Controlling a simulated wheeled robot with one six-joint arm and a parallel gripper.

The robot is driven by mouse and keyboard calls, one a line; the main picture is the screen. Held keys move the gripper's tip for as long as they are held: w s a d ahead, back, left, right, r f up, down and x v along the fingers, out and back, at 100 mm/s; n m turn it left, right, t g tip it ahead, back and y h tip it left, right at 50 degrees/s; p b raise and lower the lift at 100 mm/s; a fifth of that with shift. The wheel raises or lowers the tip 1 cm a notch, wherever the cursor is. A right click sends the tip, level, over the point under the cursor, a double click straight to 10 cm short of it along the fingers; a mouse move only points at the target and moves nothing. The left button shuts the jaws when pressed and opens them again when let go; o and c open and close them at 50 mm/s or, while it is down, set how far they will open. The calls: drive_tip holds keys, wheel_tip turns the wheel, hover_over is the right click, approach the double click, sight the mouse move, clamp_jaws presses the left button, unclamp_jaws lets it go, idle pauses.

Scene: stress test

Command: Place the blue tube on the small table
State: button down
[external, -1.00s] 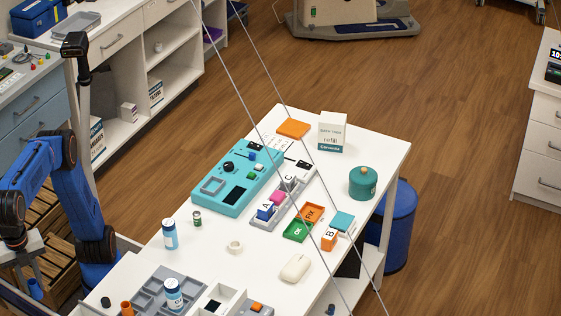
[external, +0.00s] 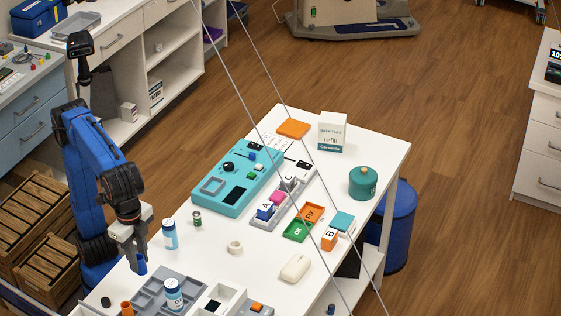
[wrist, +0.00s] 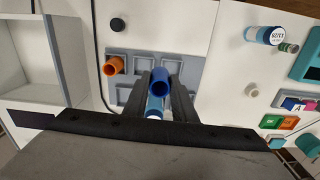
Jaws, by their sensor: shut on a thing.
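My gripper (external: 134,258) is shut on the blue tube (external: 141,264), which hangs below the fingers. In the wrist view the tube (wrist: 161,82) is between the two dark fingers (wrist: 162,95), its open end showing. The white table (external: 385,150) is under and to the right of my gripper in the external view. The tube appears over the table's left edge, close to the grey tray (external: 147,292); its exact height above the surface is hard to tell.
A blue-labelled bottle (external: 170,235) stands just right of my gripper. Another bottle (external: 174,297) and an orange tube (external: 127,308) stand at the tray. A dark cap (external: 105,302) is on the table's left corner. Bare tabletop lies around the white tape roll (external: 235,247).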

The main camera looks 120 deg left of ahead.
drive_tip(key=shift+n, duration=0.3)
drive_tip(key=shift+w+a+f, duration=0.2)
drive_tip(key=shift+a+f, duration=0.25)
drive_tip(key=shift+f, duration=0.9)
drive_tip(key=shift+w+a+f, duration=0.15)
drive_tip(key=shift+a+f, duration=0.3)
drive_tip(key=shift+f, duration=0.85)
drive_tip(key=shift+w+a+f, duration=0.2)
drive_tip(key=shift+a+f, duration=0.25)
drive_tip(key=shift+f, duration=0.9)
drive_tip(key=shift+f, duration=0.3)
drive_tip(key=c, duration=1.4)
unclamp_jaws()
wheel_tip(320, 180, up, 17)
drive_tip(key=shift+r, duration=0.2)
